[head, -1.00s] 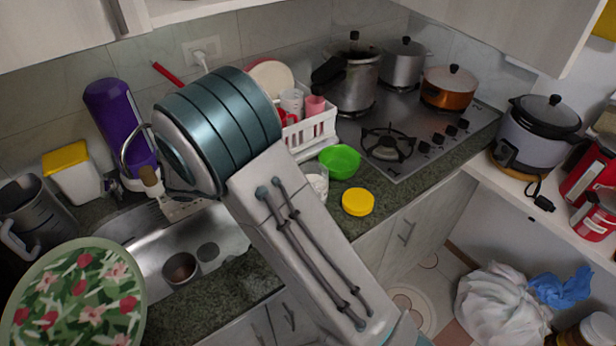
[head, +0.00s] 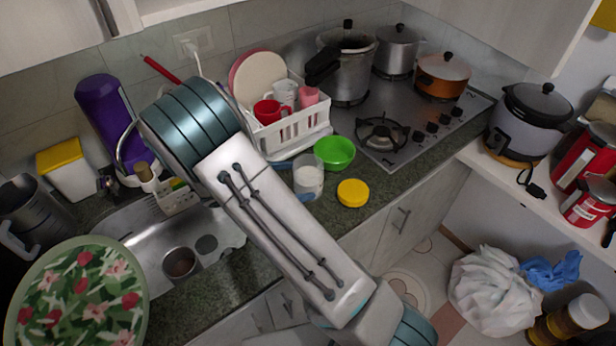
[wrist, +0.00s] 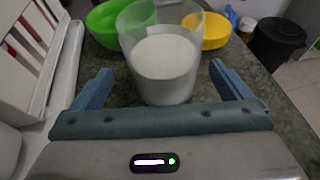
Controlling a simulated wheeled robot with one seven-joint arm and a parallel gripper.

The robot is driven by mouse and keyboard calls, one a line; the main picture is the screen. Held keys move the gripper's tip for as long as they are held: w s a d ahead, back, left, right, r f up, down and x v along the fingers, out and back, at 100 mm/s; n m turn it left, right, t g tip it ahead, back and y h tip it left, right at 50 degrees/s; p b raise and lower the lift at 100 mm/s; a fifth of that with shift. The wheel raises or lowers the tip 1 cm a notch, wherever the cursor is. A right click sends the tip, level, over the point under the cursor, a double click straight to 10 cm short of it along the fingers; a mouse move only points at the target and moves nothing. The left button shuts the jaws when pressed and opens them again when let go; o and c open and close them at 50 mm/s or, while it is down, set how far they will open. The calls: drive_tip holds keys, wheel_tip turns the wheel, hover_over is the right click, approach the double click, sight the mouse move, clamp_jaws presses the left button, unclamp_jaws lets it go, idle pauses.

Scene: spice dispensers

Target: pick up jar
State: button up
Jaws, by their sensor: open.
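The jar (head: 308,178) is a clear glass with white contents, upright on the dark counter, just right of my arm in the head view. In the wrist view the jar (wrist: 164,65) stands straight ahead of my gripper (wrist: 165,88). The two blue fingers are spread wide, with the jar's lower part just ahead of and between them. I cannot tell whether either finger touches it. My gripper is open and empty.
A green bowl (head: 335,152) and a yellow lid (head: 353,193) sit close behind and right of the jar. A white dish rack (head: 297,130) stands behind it. The sink (head: 160,235) lies to the left, the stove (head: 400,125) to the right. The counter's front edge is near.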

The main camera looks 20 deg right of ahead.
drive_tip(key=x, duration=0.2)
drive_tip(key=p+x, duration=0.1)
drive_tip(key=x, duration=0.1)
drive_tip(key=shift+s, duration=0.2)
drive_tip(key=c, duration=1.3)
drive_tip(key=shift+c, duration=1.2)
drive_tip(key=shift+r, duration=0.15)
